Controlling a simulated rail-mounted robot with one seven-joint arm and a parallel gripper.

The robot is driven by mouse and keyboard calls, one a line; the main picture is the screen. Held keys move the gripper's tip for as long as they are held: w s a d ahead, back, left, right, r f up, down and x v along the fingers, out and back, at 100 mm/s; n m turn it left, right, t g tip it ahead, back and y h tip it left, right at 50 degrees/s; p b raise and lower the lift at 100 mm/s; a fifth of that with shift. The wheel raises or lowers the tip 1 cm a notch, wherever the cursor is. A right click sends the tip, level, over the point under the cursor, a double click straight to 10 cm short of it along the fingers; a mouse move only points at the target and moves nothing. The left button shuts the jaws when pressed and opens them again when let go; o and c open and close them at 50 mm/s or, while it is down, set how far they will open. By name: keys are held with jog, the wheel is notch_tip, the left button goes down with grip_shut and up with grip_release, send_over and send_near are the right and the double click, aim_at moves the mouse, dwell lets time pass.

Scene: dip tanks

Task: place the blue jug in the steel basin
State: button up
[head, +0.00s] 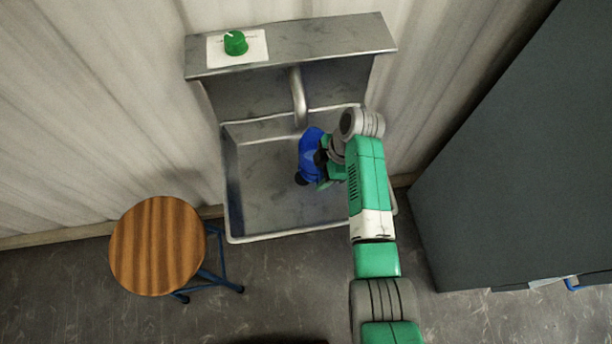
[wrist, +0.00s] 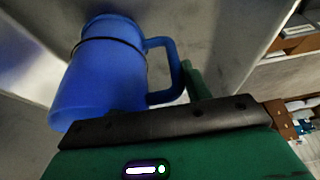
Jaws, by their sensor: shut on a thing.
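The blue jug (head: 309,153) is at the steel basin, in front of the spout, in the head view. In the wrist view the blue jug (wrist: 98,80) fills the upper left, with a dark band round it and its handle to the right. My gripper (head: 323,169) is shut on the jug at its handle side; the grip itself is partly hidden by my arm and the gripper body. The steel basin (head: 228,190) is a wide grey trough with a raised rim. I cannot tell whether the jug touches the basin floor.
A steel spout (head: 298,97) comes down just behind the jug. A ledge (head: 320,38) above holds a green knob (head: 235,43) on a white plate. A wooden stool (head: 157,246) stands left of the basin, and a dark grey cabinet (head: 520,170) stands right. The basin's left part is clear.

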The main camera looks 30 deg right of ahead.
jog(key=a, duration=0.2)
jog(key=w+a+f, duration=0.1)
jog(key=shift+a+f, duration=0.1)
jog(key=shift+a, duration=0.2)
jog(key=o, duration=1.5)
jog(key=shift+a, duration=0.1)
jog(key=p+v, duration=0.2)
jog(key=v, duration=1)
